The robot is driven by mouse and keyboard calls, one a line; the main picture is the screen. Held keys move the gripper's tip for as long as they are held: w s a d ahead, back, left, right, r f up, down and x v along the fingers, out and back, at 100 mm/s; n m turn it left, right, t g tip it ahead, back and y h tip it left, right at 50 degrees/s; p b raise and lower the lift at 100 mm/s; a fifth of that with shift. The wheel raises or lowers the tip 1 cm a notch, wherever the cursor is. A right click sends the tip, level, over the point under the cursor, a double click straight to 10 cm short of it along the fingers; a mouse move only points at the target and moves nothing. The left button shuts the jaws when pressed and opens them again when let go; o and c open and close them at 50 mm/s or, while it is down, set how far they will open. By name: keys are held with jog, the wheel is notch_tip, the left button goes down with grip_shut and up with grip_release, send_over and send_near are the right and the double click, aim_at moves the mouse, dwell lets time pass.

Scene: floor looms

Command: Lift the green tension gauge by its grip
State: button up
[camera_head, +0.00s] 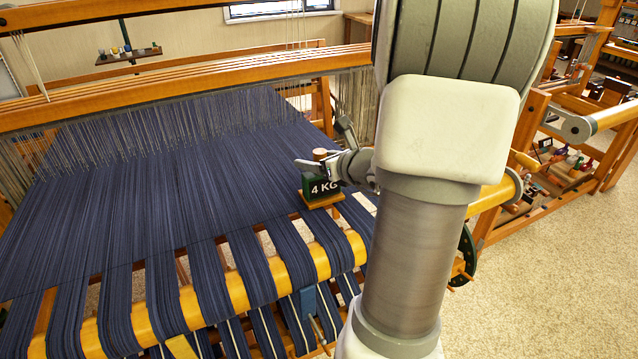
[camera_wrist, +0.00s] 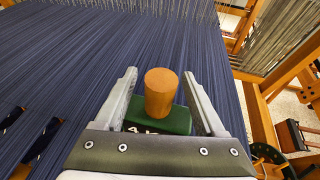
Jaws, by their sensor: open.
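The green tension gauge (camera_head: 321,186) carries white lettering that reads "4 KG" in the head view. It sits on a small wooden board at the right front part of the loom's blue warp. Its wooden cylindrical grip (camera_wrist: 161,92) stands up from the green body (camera_wrist: 172,122) in the wrist view. My gripper (camera_head: 318,164) is open, with one finger on each side of the grip. In the wrist view the fingers (camera_wrist: 160,85) show gaps to the grip on both sides. The lower part of the gauge is hidden behind my gripper's palm there.
The blue warp (camera_head: 150,190) spreads left of the gauge and runs over the yellow front beam (camera_head: 200,300). Wooden loom bars (camera_head: 180,72) cross behind. A dark green wheel (camera_head: 466,255) is at the right. Carpeted floor (camera_head: 560,270) is open at the right.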

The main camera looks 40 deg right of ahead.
jog(key=shift+w+f, duration=0.2)
jog(key=shift+w, duration=0.3)
grip_shut()
